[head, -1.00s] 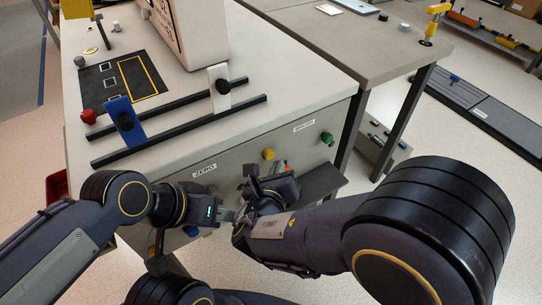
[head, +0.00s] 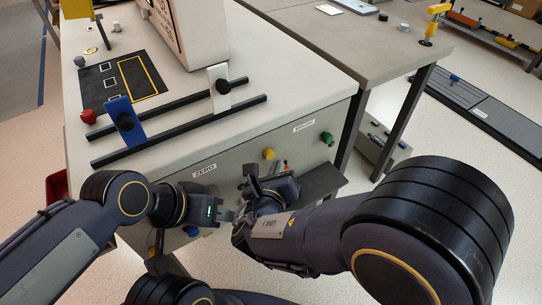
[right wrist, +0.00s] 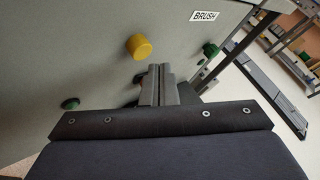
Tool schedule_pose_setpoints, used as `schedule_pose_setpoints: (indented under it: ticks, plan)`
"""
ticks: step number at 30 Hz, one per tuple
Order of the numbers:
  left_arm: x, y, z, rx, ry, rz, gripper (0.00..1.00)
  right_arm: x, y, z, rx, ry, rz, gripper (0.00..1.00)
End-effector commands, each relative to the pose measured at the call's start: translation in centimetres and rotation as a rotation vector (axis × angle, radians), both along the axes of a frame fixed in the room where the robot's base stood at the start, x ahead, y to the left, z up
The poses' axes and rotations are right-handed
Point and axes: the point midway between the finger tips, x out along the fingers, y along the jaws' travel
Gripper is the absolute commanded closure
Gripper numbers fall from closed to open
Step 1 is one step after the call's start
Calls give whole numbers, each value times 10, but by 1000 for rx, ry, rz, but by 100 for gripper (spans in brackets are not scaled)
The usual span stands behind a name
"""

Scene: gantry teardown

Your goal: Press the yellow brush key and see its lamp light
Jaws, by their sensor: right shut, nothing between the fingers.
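The yellow key (head: 268,153) is a round knob on the grey front panel of the bench. In the right wrist view the yellow key (right wrist: 138,46) stands out from the panel, left of the white BRUSH label (right wrist: 204,16). My right gripper (right wrist: 158,78) is shut and empty. Its fingertips appear below and to the right of the key, with a visible gap. In the head view my right gripper (head: 284,168) is partly hidden by its own wrist. My left gripper (head: 229,214) is low in front of the panel; its fingers are unclear. I cannot make out a lit lamp.
A green knob (head: 327,138) sits right of the yellow key, and a blue knob (head: 192,231) sits low on the panel. A ZERO label (head: 204,171) is to the left. Black rails (head: 185,120) lie on the bench top. A dark shelf (head: 322,183) projects near my right gripper.

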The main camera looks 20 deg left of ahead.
Motion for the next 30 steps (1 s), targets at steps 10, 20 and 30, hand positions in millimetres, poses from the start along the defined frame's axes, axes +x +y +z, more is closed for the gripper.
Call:
schedule_pose_setpoints:
  ticks: [10,20,30]
  plan:
    - [0,0,1,0,0,0,64,5,6,0,0,0,0,100]
    - [0,0,1,0,0,0,64,6,7,0,0,0,0,100]
    - [0,0,2,0,0,0,64,8,10,0,1,0,0,100]
